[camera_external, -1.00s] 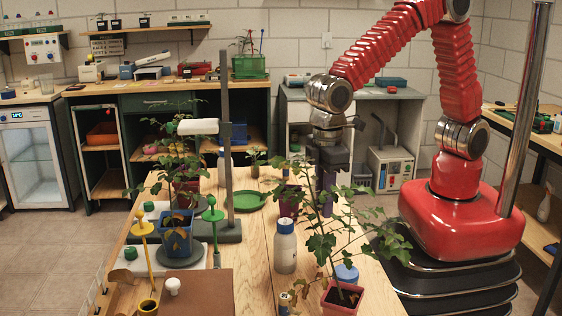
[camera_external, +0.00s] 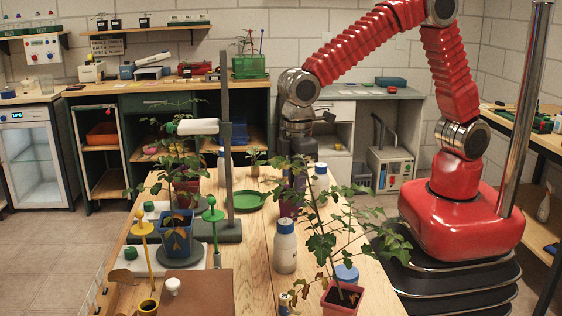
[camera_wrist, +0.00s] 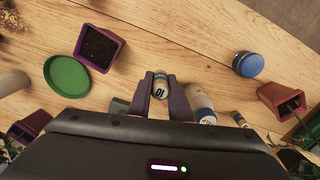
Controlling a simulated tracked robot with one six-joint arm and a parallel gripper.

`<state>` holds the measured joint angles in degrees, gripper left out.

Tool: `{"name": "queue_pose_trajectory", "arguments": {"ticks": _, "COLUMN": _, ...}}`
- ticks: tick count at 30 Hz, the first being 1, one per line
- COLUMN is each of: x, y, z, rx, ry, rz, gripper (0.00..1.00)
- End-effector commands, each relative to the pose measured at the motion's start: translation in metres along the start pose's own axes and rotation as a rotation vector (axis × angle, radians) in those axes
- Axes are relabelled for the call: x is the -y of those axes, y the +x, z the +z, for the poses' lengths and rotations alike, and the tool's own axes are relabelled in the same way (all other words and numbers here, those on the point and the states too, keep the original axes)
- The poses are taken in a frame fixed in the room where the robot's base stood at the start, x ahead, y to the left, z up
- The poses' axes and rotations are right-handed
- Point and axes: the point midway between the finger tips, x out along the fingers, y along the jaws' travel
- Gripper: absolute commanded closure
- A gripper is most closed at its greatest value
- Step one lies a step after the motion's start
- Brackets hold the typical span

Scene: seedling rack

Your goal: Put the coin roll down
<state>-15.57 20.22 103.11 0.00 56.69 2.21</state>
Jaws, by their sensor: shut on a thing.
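In the external view my gripper (camera_external: 303,152) is above the far part of the table, behind the leafy plant. The coin roll cannot be made out there.
A green saucer (camera_wrist: 80,76) and a purple pot (camera_wrist: 99,48) lie left of the roll in the wrist view. A white bottle (camera_wrist: 203,113) is close on its right. A blue-lidded jar (camera_wrist: 248,64) and a reddish pot (camera_wrist: 281,99) are farther right. Bare wood lies ahead.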

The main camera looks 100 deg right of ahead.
Motion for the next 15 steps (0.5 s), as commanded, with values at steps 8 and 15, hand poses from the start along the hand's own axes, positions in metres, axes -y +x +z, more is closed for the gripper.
{"name": "queue_pose_trajectory", "arguments": {"ticks": 8, "x": -0.088, "y": -0.002, "z": -0.037, "rx": -0.001, "ry": -0.004, "rz": 0.000, "gripper": 1.00}}
{"name": "queue_pose_trajectory", "arguments": {"ticks": 15, "x": -0.169, "y": -0.002, "z": -0.053, "rx": 0.000, "ry": -0.013, "rz": 0.000, "gripper": 1.00}}
